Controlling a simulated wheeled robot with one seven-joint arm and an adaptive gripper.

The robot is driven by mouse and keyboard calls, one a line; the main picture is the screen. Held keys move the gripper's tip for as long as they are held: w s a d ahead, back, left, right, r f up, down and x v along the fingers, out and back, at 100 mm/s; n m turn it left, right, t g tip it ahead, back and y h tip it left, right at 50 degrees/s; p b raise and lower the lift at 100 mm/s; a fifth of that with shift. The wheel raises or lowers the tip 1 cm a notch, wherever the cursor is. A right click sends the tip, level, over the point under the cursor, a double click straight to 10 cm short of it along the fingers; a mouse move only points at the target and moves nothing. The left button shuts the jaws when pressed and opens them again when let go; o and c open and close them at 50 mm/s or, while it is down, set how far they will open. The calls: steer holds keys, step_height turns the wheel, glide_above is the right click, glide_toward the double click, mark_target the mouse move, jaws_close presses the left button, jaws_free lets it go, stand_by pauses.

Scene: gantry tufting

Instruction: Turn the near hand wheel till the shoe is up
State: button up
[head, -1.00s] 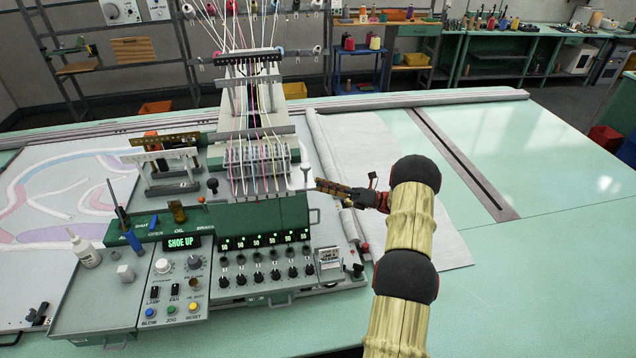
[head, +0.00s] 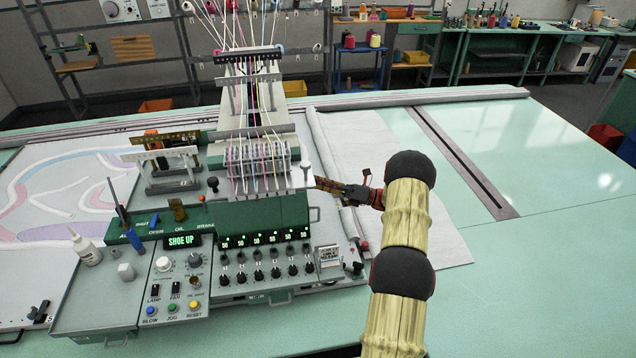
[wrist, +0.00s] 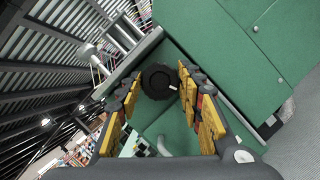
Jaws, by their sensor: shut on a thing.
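My gripper (head: 322,184) is at the right side of the tufting machine's head, beside the green housing. In the wrist view, its two yellow-padded fingers (wrist: 184,98) are closed about a round black hand wheel (wrist: 158,80) on the green housing (wrist: 205,60). The hand wheel is hidden in the head view by the housing and the fingers. On the control panel, a display (head: 181,240) reads "SHOE UP" in green letters. The shoe itself cannot be made out.
A row of black knobs (head: 265,277) lines the panel front. A pale knob on a post (head: 305,170) stands close to my fingertips. The green table (head: 540,140) is clear to the right.

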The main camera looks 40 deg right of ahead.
steer(key=shift+c, duration=0.6)
steer(key=shift+m+h+b, duration=0.55)
steer(key=shift+m+b, duration=0.25)
steer(key=shift+m, duration=0.55)
steer(key=shift+m+h+b, duration=0.55)
steer(key=shift+m+b, duration=0.25)
steer(key=shift+m, duration=0.55)
steer(key=o, duration=0.9)
